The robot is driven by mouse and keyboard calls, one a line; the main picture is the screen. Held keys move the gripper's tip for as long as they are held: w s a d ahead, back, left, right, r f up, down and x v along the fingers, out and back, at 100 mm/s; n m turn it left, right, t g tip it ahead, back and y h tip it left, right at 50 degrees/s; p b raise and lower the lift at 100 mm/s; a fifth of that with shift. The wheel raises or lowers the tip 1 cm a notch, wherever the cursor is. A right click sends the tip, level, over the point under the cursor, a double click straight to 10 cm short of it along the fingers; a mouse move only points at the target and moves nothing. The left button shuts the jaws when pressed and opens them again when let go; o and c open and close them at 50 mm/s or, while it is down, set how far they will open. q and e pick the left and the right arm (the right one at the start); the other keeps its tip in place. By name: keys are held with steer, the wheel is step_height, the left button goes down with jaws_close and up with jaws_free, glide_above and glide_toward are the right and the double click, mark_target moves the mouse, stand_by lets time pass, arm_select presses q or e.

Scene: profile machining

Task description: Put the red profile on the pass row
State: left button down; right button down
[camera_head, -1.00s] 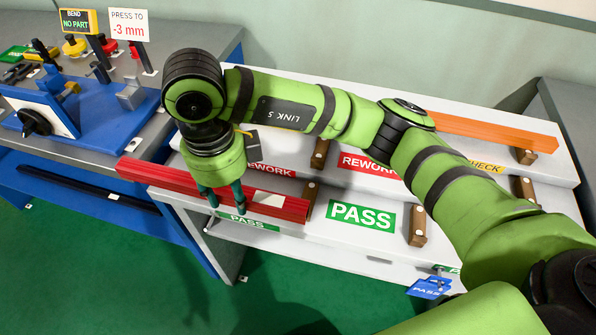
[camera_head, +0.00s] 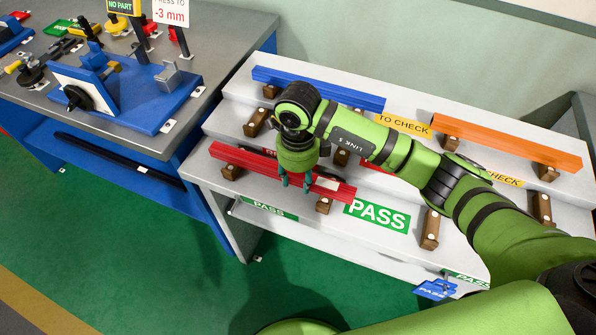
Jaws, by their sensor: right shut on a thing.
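The red profile (camera_head: 240,158) is a long red bar with a small white label near its right end. It lies along the left part of the front pass row (camera_head: 400,245), above two brown wooden supports, the left one (camera_head: 232,172) and one near its right end (camera_head: 323,205). I cannot tell whether it touches both. My right gripper (camera_head: 295,183) points down and is shut on the red profile right of its middle. A large green PASS sign (camera_head: 377,216) is just right of the bar. My left gripper is out of view.
A blue profile (camera_head: 340,94) and an orange profile (camera_head: 505,142) lie on the raised back row. My right arm crosses the rack from the right. A blue fixture (camera_head: 130,100) stands on the grey bench at left. The row's right part has a bare support (camera_head: 430,230).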

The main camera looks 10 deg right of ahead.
steer(key=shift+f+b, duration=0.2)
steer(key=shift+b, duration=0.1)
steer(key=c, duration=0.7)
jaws_free()
steer(key=shift+r, duration=0.1)
steer(key=shift+r+p, duration=0.15)
steer(key=shift+p, duration=0.15)
steer(key=shift+r, duration=0.3)
step_height(320, 180, up, 11)
steer(key=b, duration=0.3)
steer(key=shift+r, duration=0.15)
